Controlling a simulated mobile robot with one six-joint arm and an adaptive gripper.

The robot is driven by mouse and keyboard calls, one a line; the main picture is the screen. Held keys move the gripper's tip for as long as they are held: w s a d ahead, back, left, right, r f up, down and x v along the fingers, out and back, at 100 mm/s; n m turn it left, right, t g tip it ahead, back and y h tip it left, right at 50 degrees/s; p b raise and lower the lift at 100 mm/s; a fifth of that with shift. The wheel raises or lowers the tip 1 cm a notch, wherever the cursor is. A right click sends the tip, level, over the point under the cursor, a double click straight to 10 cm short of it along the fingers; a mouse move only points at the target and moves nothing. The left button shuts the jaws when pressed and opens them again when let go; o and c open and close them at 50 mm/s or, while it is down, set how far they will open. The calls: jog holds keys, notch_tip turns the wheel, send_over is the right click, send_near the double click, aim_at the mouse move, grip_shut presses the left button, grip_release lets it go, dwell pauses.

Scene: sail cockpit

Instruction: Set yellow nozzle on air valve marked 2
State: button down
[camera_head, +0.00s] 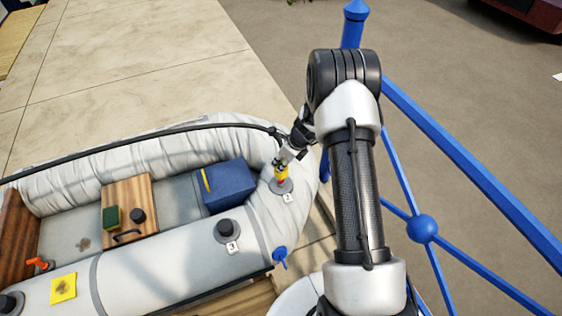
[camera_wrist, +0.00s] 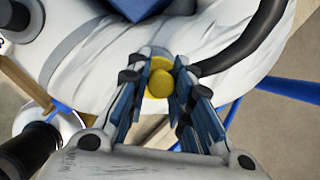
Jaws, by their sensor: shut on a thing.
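The yellow nozzle (camera_head: 281,173) is held upright at the bow end of the grey inflatable boat, right over the air valve (camera_head: 284,187) marked 2. A red part shows at its lower end, at or just above the valve; I cannot tell whether it is seated. My gripper (camera_head: 283,159) is shut on the nozzle from above. In the wrist view the nozzle's round yellow top (camera_wrist: 159,82) sits between the fingers of my gripper (camera_wrist: 162,68). The number label (camera_head: 288,197) lies beside the valve. The valve is hidden under the nozzle in the wrist view.
A valve (camera_head: 228,230) marked 3 is on the near tube. A blue box (camera_head: 229,184) and a wooden seat (camera_head: 129,207) with a green sponge (camera_head: 112,217) are inside the boat. A black hose (camera_head: 150,134) runs along the far tube. Blue railing (camera_head: 480,158) stands at right.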

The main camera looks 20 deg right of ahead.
aim_at(284, 170)
jog(key=shift+f+b, duration=2.55)
jog(key=shift+f, duration=0.35)
jog(key=shift+f+b, duration=0.3)
jog(key=shift+f, duration=0.25)
jog(key=c, duration=1.7)
grip_release()
jog(key=shift+r, duration=0.1)
jog(key=p+v, duration=0.6)
jog(key=v, duration=0.4)
jog(key=shift+r+p, duration=0.4)
jog(key=shift+s, duration=0.15)
